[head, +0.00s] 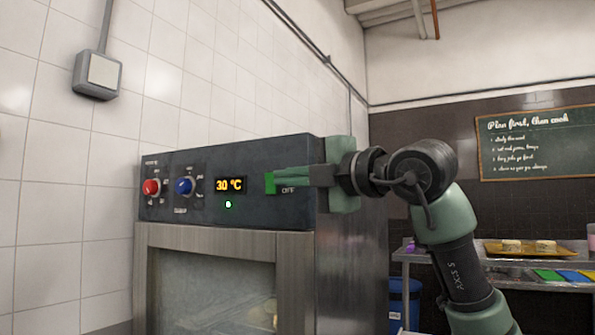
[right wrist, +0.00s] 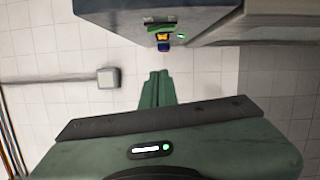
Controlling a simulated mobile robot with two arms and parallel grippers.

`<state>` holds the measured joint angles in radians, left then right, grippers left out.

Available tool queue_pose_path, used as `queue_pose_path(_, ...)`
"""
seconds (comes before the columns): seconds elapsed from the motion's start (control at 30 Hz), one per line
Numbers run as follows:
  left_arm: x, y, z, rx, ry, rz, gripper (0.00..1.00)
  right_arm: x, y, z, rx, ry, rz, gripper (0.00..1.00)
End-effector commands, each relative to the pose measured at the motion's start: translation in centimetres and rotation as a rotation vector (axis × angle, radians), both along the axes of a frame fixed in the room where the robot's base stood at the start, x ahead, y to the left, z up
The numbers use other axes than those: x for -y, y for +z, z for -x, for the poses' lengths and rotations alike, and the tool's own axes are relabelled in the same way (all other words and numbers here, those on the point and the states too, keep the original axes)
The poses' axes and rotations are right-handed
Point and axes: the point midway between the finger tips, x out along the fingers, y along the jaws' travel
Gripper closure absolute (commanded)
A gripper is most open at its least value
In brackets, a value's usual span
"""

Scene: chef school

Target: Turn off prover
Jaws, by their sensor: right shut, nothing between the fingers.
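The prover is a steel cabinet (head: 206,236) with a glass door and a dark control panel (head: 245,160). The panel has a red knob (head: 151,187), a blue knob (head: 185,186), a lit display (head: 230,184) reading 30 °C, and a lit green lamp (head: 228,204). A partly covered label ending in "OFF" (head: 288,190) sits at the panel's right. My right gripper (head: 275,182) is shut and empty, its fingers in front of that label. A bright green patch shows at its fingertips; whether it is a switch is unclear. The right wrist view shows the shut fingers (right wrist: 157,76) beside the panel.
A grey wall box (head: 97,73) is on the tiled wall at left.

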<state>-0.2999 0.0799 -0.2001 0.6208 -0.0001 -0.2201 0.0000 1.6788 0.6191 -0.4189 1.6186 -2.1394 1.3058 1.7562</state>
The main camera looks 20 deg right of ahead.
Motion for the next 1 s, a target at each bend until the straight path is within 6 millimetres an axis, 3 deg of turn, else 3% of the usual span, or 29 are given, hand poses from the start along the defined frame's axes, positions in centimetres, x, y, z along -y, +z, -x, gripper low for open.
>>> queue_pose_path(0.27, 0.0, 2.6, 0.0, 0.000, 0.000, 0.000, 0.41, -2.6, 0.5, -5.5, -0.003, 0.003, 0.001, 1.00)
queue_pose_path(0.4, -0.1, 3.6, 0.0, -0.001, -0.001, -0.001, 0.41, -0.7, 0.7, -6.9, -0.004, -0.002, -0.003, 1.00)
queue_pose_path(0.6, -0.1, 4.1, 0.0, -0.001, -0.001, -0.002, 0.41, 0.5, 0.7, -7.9, -0.001, 0.000, -0.001, 1.00)
queue_pose_path(1.0, -0.1, 4.2, 0.0, -0.001, -0.001, -0.001, 0.41, 0.8, 0.8, -8.0, -0.006, 0.001, -0.007, 1.00)
